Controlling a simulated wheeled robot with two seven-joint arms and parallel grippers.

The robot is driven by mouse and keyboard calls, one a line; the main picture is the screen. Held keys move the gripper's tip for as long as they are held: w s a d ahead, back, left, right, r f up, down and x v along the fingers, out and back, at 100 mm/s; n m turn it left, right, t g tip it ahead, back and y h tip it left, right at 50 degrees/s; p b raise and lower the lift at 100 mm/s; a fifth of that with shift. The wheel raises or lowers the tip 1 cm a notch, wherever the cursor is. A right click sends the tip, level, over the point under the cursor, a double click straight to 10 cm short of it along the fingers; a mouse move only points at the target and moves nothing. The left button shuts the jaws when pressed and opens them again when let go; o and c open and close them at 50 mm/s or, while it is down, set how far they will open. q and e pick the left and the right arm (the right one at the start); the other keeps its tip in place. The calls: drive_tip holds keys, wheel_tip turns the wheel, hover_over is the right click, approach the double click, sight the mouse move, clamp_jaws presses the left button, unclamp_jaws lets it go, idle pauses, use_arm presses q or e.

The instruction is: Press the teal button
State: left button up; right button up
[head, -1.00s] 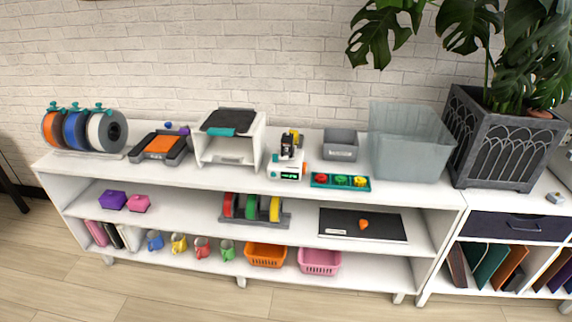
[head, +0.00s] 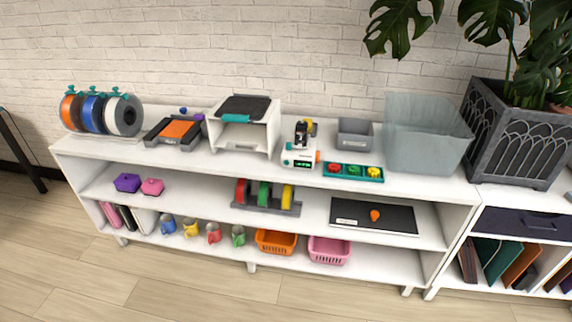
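No part is clearly a separate teal button at this size. A small white machine (head: 302,152) stands on the shelf top in the middle of the head view. It has a dark upper part, small teal parts and a dark display with green-teal marks (head: 302,163) on its front. To its right lies a teal panel (head: 331,178) with a red, a green and a yellow button or knob on it. A white box-shaped unit (head: 268,139) with a teal front strip (head: 236,119) stands to the machine's left. Neither of my grippers is in view.
Filament spools (head: 125,115) and a black-and-orange tray (head: 179,131) stand at left. A grey bin (head: 354,133), a translucent tub (head: 425,137) and a plant pot (head: 515,140) stand at right. Lower shelves hold mugs and baskets. The floor (head: 190,290) in front is clear.

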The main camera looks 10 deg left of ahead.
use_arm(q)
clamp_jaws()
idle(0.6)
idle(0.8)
